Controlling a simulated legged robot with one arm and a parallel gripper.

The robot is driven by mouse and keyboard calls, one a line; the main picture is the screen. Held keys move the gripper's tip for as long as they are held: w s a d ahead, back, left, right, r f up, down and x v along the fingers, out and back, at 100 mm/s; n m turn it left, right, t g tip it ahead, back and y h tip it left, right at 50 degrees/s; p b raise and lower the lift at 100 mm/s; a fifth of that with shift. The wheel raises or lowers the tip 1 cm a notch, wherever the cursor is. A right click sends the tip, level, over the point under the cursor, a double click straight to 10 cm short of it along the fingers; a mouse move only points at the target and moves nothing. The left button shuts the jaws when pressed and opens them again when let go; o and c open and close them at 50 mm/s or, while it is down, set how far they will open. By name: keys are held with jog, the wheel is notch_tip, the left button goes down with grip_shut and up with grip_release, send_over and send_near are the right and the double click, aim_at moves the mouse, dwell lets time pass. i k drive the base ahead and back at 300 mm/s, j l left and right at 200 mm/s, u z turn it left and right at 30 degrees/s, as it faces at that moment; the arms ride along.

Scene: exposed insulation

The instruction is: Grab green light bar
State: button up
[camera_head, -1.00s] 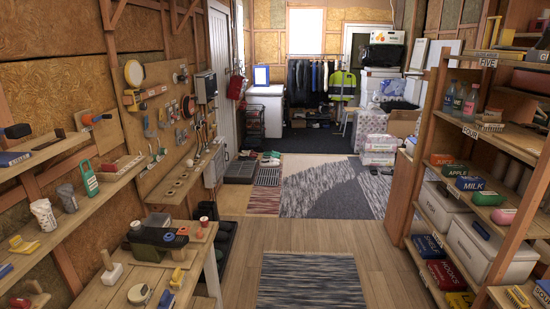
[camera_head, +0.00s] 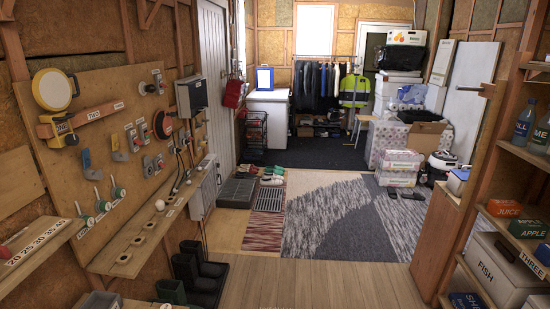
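I cannot pick out a green light bar for certain in this view. Small green-tipped knobs or handles (camera_head: 118,191) stick out from the wooden board on the left. My gripper is not in view.
Wooden floor (camera_head: 320,285) and a grey patterned rug (camera_head: 340,215) lie clear ahead. Dark boots (camera_head: 200,275) stand at the left. A wooden shelf (camera_head: 440,225) with labelled boxes stands at the right. A white freezer (camera_head: 267,120) and hanging clothes (camera_head: 310,80) are at the back.

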aim_at(187, 173)
jog(key=i+u, duration=0.1)
jog(key=i, duration=0.5)
jog(key=i+u, duration=0.1)
jog(key=i, duration=0.5)
jog(key=i+l+u, duration=0.15)
jog(key=i, duration=0.45)
jog(key=i+j+u, duration=0.2)
jog(key=i+u, duration=0.95)
jog(key=i+l+u, duration=0.2)
jog(key=i+u, duration=0.2)
